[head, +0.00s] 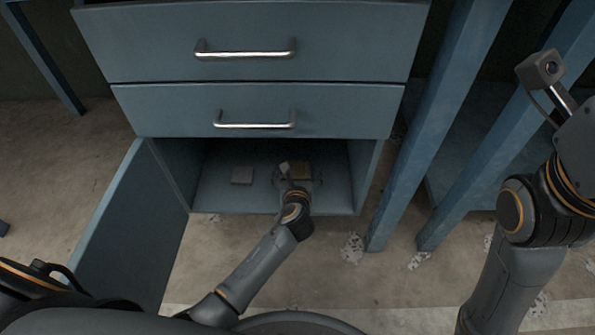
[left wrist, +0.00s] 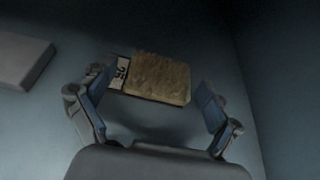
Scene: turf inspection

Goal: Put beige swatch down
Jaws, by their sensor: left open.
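The beige swatch (left wrist: 158,77) lies on the floor of the open lower cabinet compartment, a tufted tan piece with a dark and pale numbered label strip at its left end. In the head view the swatch (head: 301,168) shows just beyond my left gripper. My left gripper (left wrist: 155,100) is open, with one finger near the label end and the other apart from the right end. In the head view my left gripper (head: 297,181) reaches into the compartment and partly hides the swatch. My right arm shows at the right, but its gripper is out of view.
A flat grey block (head: 242,175) lies left of the swatch in the compartment (head: 215,190). The cabinet door (head: 130,235) stands open at the left. Two closed drawers (head: 255,108) are above. Blue posts (head: 432,130) stand at the right.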

